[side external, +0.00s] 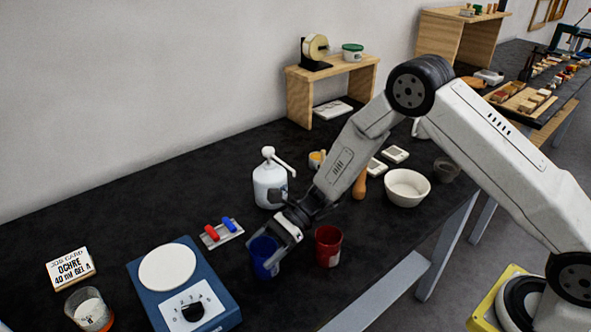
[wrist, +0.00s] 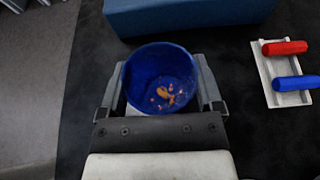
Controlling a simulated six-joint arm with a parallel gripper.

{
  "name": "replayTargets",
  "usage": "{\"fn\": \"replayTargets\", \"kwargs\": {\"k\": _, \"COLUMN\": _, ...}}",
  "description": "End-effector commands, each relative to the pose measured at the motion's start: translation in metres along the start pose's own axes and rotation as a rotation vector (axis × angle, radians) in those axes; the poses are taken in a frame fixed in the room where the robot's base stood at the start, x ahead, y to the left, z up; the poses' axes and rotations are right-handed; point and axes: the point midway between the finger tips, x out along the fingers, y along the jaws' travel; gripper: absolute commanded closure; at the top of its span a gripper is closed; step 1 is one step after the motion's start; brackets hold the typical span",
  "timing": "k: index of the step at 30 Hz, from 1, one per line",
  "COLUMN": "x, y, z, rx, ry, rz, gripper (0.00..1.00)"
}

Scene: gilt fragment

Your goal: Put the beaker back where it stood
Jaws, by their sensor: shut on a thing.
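My gripper (side external: 283,240) is shut on a blue beaker (side external: 264,257), with one finger on each side of it. In the wrist view the beaker (wrist: 160,72) sits upright between the fingers (wrist: 160,90), and orange bits lie on its inside bottom. I cannot tell whether its base touches the black table (side external: 120,217). A red cup (side external: 328,246) stands close to its right.
A blue stirrer plate with a dial (side external: 205,288) and a job card (side external: 71,268) lie to the left. A white pump bottle (side external: 268,182) and a tray with red and blue handles (side external: 221,234) stand behind the beaker. A white bowl (side external: 407,188) is to the right.

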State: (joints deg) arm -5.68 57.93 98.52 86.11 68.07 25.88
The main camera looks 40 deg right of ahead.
Motion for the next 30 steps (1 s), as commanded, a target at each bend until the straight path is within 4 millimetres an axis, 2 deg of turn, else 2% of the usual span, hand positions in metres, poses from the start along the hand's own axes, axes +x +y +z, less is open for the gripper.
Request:
{"fn": "replayTargets", "kwargs": {"k": 13, "x": 0.0011, "y": -0.0005, "z": -0.0030, "rx": -0.001, "ry": -0.001, "rz": -0.001, "gripper": 0.87}}
{"fn": "replayTargets", "kwargs": {"k": 14, "x": 0.0011, "y": -0.0004, "z": -0.0030, "rx": -0.001, "ry": 0.000, "rz": -0.001, "gripper": 0.10}}
{"fn": "replayTargets", "kwargs": {"k": 15, "x": 0.0011, "y": -0.0004, "z": -0.0029, "rx": -0.001, "ry": 0.000, "rz": -0.001, "gripper": 0.00}}
{"fn": "replayTargets", "kwargs": {"k": 27, "x": -0.0001, "y": -0.0003, "z": 0.0001, "rx": -0.001, "ry": 0.000, "rz": -0.001, "gripper": 0.00}}
{"fn": "replayTargets", "kwargs": {"k": 30, "x": -0.0070, "y": -0.0009, "z": -0.0001, "rx": 0.000, "ry": -0.001, "rz": -0.003, "gripper": 0.00}}
